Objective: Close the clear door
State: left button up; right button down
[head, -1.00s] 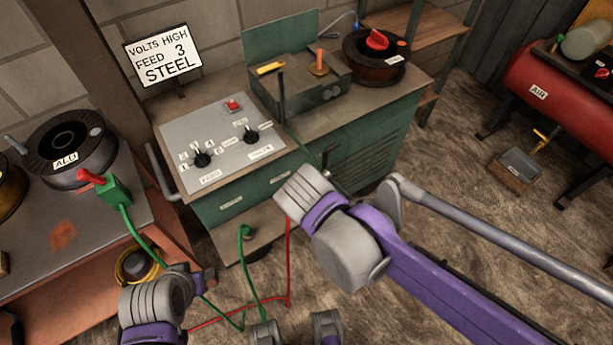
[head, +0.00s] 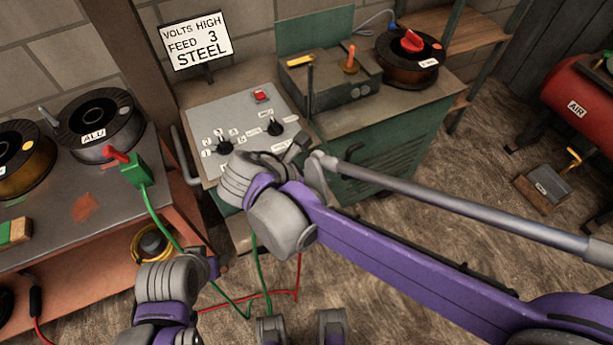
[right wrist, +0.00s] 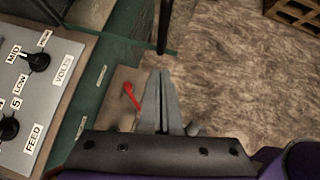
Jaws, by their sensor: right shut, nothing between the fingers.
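The green machine (head: 385,160) has a grey control panel (head: 243,112) with black knobs. A green upright panel (head: 315,32) stands at its back. My right gripper (head: 297,147) is over the panel's front right corner in the head view, partly hidden by my wrist. In the right wrist view, its fingers (right wrist: 162,75) are shut and empty, right of the panel. A dark upright rod (right wrist: 163,25) is just beyond their tips.
A sign (head: 196,40) reads VOLTS HIGH, FEED 3, STEEL. A wire spool (head: 409,60) sits on the machine's top. The bench (head: 85,208) at left holds an ALU spool (head: 104,125) and a green clamp (head: 137,170). Green and red cables cross the floor.

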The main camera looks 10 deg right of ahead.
aim_at(344, 170)
jog(key=shift+w+d+f, duration=0.15)
jog(key=shift+w+d, duration=0.5)
jog(key=shift+d, duration=0.35)
jog(key=shift+w+d+f, duration=0.15)
jog(key=shift+w+d, duration=0.45)
jog(key=shift+d, duration=0.35)
